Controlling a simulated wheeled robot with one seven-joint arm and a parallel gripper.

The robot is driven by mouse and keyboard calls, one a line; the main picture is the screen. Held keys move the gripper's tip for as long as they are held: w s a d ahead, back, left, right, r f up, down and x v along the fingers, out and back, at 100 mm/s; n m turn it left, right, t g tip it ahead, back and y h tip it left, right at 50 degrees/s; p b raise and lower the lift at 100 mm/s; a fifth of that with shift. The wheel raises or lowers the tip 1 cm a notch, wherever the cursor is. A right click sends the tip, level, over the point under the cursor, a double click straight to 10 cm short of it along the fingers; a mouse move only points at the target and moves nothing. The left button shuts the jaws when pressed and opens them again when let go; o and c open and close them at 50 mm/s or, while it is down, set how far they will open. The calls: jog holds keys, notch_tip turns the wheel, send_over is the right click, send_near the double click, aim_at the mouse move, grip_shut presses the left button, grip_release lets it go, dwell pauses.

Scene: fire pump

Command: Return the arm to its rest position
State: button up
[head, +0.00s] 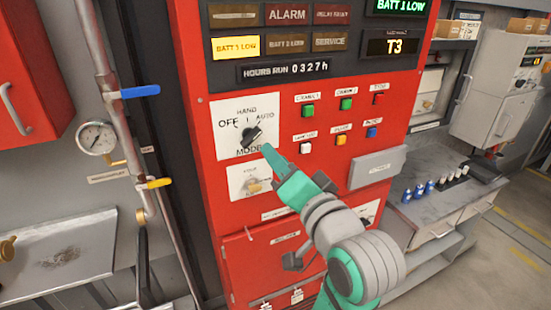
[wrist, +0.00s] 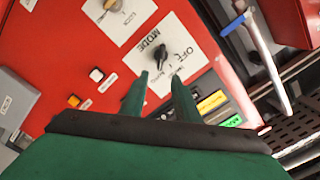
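My arm reaches up across the front of the red pump control panel (head: 230,85). My gripper (head: 267,150) is just below and right of the black MODE knob (head: 251,136), which sits on a white plate marked OFF, HAND and AUTO. The knob's bar is tilted and seems to point toward AUTO. In the wrist view, my gripper's two green fingers (wrist: 157,82) are apart with nothing between them. The knob (wrist: 160,56) shows just beyond the fingertips. Whether a fingertip touches the knob or the plate cannot be told.
A second selector (head: 255,186) is below the MODE plate. Coloured push buttons (head: 341,139) and a grey box (head: 377,167) are to the right. A pipe with a gauge (head: 97,138) and a blue-handled valve (head: 140,91) runs at left. A workbench (head: 440,205) with small bottles stands at right.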

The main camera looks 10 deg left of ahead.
jog(key=w+d+f+m+t+h, duration=0.1)
jog(key=d+f+m+h, duration=0.2)
jog(key=f, duration=1.6)
jog(key=s+d+f+h, duration=0.2)
jog(key=s+f, duration=0.1)
jog(key=f, duration=0.4)
jog(key=s+d+f+h, duration=0.2)
jog(key=s+f, duration=0.2)
jog(key=f, duration=0.3)
jog(key=s+d+f+n+h, duration=0.1)
jog(key=s+f+n+h, duration=0.15)
jog(key=s+f, duration=0.9)
jog(key=s+n, duration=0.4)
jog(key=s, duration=1.5)
jog(key=shift+s+a+r+g, duration=0.15)
jog(key=shift+a+r+g, duration=0.1)
jog(key=shift+a+g, duration=0.1)
